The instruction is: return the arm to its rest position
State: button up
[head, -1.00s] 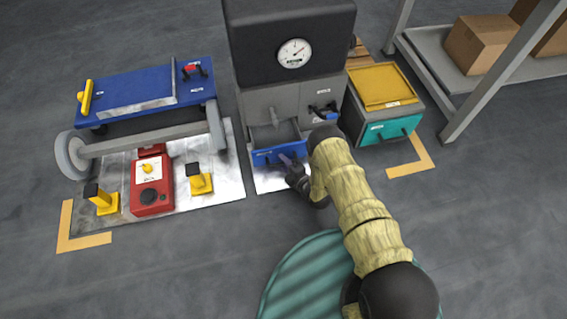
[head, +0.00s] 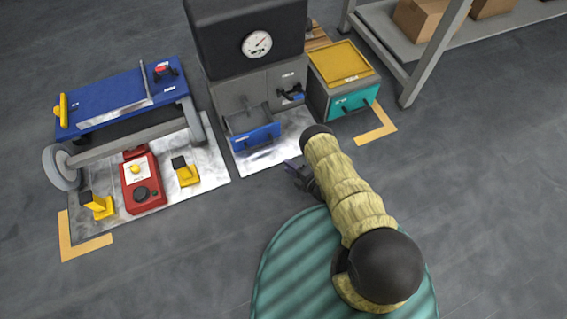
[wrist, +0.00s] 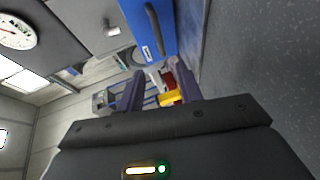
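My arm (head: 347,195), in a yellowish sleeve with black joints, reaches up from the lower right of the head view. My gripper (head: 291,166) is in front of the grey cabinet, apart from it, over the floor. In the wrist view the two purple-grey fingers of my gripper (wrist: 160,90) stand apart with nothing between them. The blue drawer (head: 255,136) of the cabinet (head: 240,95) is pulled out. In the wrist view the blue drawer front (wrist: 150,30) with its dark handle is just beyond the fingertips.
A blue cart (head: 125,95) stands at left, by a red box (head: 143,185) and yellow blocks (head: 187,173) on a metal plate. A teal-drawer cabinet (head: 343,80) stands right of the grey one. A shelf with cartons (head: 420,18) is at upper right. Floor at right is clear.

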jog(key=shift+d, duration=0.1)
dwell(0.5)
jog(key=w+d+r+m+h+p, duration=0.35)
jog(key=w+r+m+h, duration=0.3)
jog(key=w+r, duration=0.8)
jog(key=d+r+m+h+p, duration=0.1)
jog(key=d+r+m+h, duration=0.15)
jog(key=r, duration=0.65)
jog(key=d+r+m+h+p, duration=0.1)
jog(key=d+r+m, duration=0.3)
jog(key=r, duration=0.4)
jog(key=s+d+r+m+g+h+p, duration=0.1)
jog(key=s+d+r+m+g+p, duration=0.2)
jog(key=s+r+m, duration=0.75)
jog(key=s+d+r+m+g+h+p, duration=0.15)
jog(key=s+r+m+g, duration=0.25)
jog(key=s+r, duration=1.25)
notch_tip(320, 180, up, 38)
jog(key=p, duration=3.8)
jog(key=shift+s+d+f+g, duration=0.2)
jog(key=shift+s+d+g, duration=0.1)
jog(key=shift+d, duration=0.15)
